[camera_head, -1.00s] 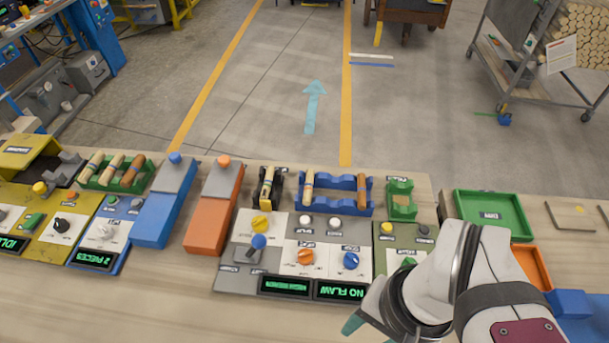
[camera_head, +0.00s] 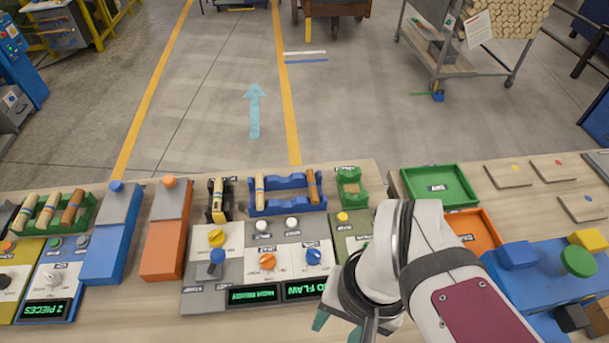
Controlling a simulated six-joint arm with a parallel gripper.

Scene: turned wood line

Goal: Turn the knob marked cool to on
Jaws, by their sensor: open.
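The panels carry several knobs: a yellow knob (camera_head: 217,238), an orange knob (camera_head: 267,261), a blue knob (camera_head: 313,256), a white knob (camera_head: 54,278) and a black knob (camera_head: 5,281). Their labels are too small to read, so I cannot tell which is marked cool. My gripper (camera_head: 340,329) is at the bottom edge, in front of the right end of the grey panel. It is open, with nothing seen between its teal fingers. My wrist hides part of the green panel (camera_head: 349,243).
A blue lever (camera_head: 217,257) stands up beside the knobs. Green displays (camera_head: 250,295) line the panel's front. Behind are wooden pieces in a blue rack (camera_head: 285,198). To the right are a green tray (camera_head: 440,186), an orange tray (camera_head: 473,228) and a blue block with a green button (camera_head: 578,262).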

